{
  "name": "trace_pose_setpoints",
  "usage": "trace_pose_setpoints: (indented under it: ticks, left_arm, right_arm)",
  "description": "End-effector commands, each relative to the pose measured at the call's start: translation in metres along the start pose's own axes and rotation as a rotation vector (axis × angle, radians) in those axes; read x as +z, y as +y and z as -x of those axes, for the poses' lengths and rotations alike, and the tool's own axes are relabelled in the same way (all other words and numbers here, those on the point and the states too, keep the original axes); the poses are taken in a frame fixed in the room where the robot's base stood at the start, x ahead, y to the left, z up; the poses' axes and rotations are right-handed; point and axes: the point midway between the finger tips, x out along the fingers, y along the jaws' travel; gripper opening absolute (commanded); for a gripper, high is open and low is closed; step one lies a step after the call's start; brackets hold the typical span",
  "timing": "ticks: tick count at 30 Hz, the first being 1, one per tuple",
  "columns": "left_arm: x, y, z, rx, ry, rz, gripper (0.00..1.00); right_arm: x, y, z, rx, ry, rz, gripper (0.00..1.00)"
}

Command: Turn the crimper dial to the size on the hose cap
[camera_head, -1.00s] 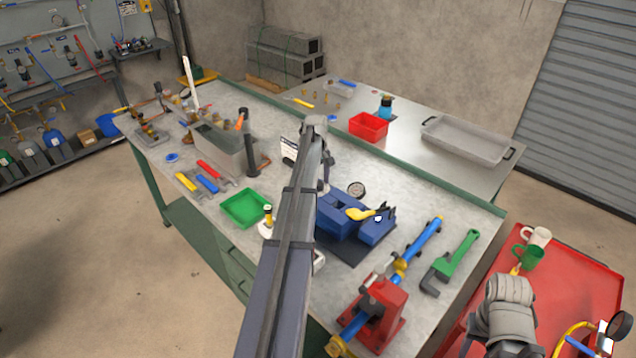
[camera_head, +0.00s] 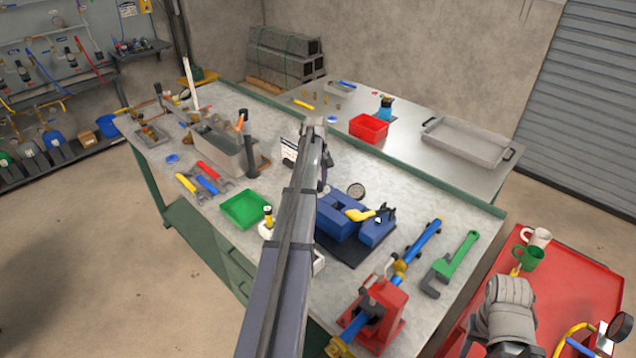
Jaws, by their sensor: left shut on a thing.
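My left arm reaches up through the middle of the picture, and my left gripper (camera_head: 323,182) is at its far end, mostly behind the arm. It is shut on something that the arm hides. A blue block-shaped machine (camera_head: 338,217) stands on a dark mat just right of the arm; I cannot tell if it is the crimper. A yellow-handled piece (camera_head: 358,214) lies on it, and a round gauge (camera_head: 356,190) is behind it. A white card (camera_head: 290,150) stands left of the arm's end. I cannot make out the dial, the hose cap or any size marking. My right gripper is not clearly visible.
A green tray (camera_head: 245,209) is left of the arm. A red vise (camera_head: 375,314) holding a blue pipe and a green wrench (camera_head: 452,263) are at the right. Behind are a red bin (camera_head: 368,128) and a grey tray (camera_head: 467,141). A red cart (camera_head: 575,275) carries mugs.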

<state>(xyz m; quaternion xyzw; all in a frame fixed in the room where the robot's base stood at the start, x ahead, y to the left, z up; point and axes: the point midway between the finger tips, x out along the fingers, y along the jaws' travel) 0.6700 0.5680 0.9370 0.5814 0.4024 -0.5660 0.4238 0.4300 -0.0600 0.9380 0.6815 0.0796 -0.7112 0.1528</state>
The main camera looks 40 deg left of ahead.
Motion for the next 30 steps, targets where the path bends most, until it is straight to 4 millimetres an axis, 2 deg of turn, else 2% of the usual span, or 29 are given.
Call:
trace_pose_setpoints:
  ticks: [8,30]
  left_arm:
    - [-0.0006,0.0002,0.0,0.001,-0.006,-0.188,0.0]
    - [-0.001,0.001,0.0,0.001,-0.034,-0.89,0.0]
  right_arm:
    - [0.0,0.0,0.0,0.0,0.0,0.0,0.5]
    - [0.0,0.0,0.0,0.0,0.0,0.0,0.5]
